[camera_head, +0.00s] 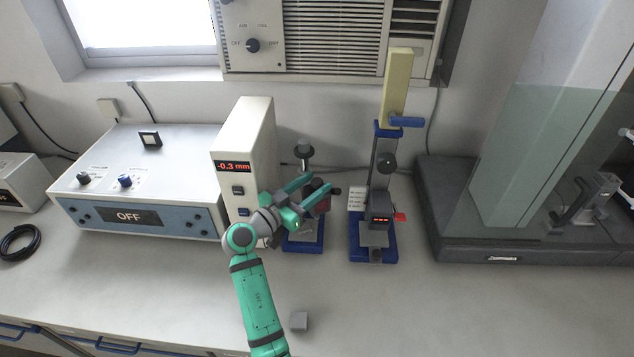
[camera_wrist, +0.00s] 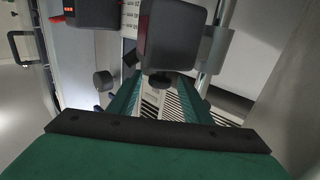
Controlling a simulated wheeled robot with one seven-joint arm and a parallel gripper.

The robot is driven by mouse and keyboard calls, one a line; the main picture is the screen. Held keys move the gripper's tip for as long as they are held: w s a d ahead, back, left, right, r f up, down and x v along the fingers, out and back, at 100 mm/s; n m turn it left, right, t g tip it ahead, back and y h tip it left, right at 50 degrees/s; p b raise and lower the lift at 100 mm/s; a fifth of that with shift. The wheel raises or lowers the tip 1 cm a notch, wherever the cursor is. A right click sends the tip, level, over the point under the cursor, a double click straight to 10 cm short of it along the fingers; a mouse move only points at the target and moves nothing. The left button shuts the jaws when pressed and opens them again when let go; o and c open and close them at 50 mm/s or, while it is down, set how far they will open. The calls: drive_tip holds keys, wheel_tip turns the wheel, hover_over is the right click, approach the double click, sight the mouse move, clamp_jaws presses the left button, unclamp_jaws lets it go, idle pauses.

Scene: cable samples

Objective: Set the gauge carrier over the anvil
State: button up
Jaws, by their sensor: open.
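My gripper (camera_head: 319,184) is open, with its two green fingers pointing right and slightly up in the head view. The fingers reach toward a small stand with a blue base (camera_head: 303,246) and a grey round top (camera_head: 303,148). A dark block with some red (camera_head: 322,204), which looks like the gauge carrier, is close to the fingertips. In the wrist view a dark grey block (camera_wrist: 172,35) with a black knob below it lies near the fingertips (camera_wrist: 160,80). I cannot tell whether anything touches. The anvil is not clearly visible behind my fingers.
A tall white readout (camera_head: 245,150) showing -0.3 mm stands close left of the stand. A second blue-based stand (camera_head: 372,248) with a yellow top is to the right. A white OFF box (camera_head: 140,170) is at left.

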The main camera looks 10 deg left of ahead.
drive_tip(key=v, duration=0.9)
drive_tip(key=shift+s, duration=0.1)
drive_tip(key=shift+c, duration=0.3)
